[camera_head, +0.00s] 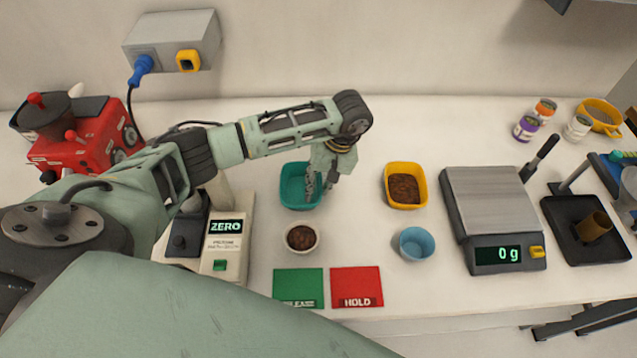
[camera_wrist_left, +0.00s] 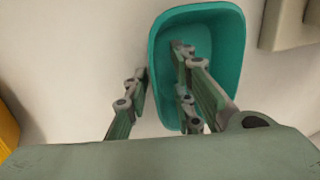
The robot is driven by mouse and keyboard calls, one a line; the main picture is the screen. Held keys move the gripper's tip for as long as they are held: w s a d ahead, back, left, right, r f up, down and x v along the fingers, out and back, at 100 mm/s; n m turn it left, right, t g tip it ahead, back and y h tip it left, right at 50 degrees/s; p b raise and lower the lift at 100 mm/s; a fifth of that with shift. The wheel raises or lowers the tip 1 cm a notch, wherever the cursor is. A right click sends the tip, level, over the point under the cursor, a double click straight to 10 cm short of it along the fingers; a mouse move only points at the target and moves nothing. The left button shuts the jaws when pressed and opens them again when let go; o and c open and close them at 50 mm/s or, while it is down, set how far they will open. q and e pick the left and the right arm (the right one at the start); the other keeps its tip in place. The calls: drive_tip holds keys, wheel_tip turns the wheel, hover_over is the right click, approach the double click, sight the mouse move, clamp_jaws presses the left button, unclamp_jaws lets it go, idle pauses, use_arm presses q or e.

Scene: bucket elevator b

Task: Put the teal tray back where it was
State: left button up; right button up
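The teal tray (camera_head: 290,187) sits on the white table just right of the scale marked ZERO and appears empty. My left gripper (camera_head: 320,182) reaches down at the tray's right side in the head view. In the left wrist view the teal tray (camera_wrist_left: 228,45) shows below my left gripper (camera_wrist_left: 160,65). One finger is inside the tray and the other is outside, with the tray wall between them. The fingers stand apart, with a visible gap between the inner finger and the wall. My right gripper is not in view.
A yellow tray (camera_head: 404,187) with brown contents stands to the right. A small brown-filled cup (camera_head: 302,238) and a blue cup (camera_head: 416,243) stand in front. Green (camera_head: 298,286) and red (camera_head: 356,287) pads lie near the front edge. The ZERO scale (camera_head: 222,245) stands close on the left.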

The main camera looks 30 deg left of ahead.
use_arm(q)
drive_tip(key=shift+r, duration=0.15)
drive_tip(key=shift+r, duration=0.15)
drive_tip(key=b+v, duration=0.3)
drive_tip(key=v, duration=0.8)
drive_tip(key=shift+r, duration=0.35)
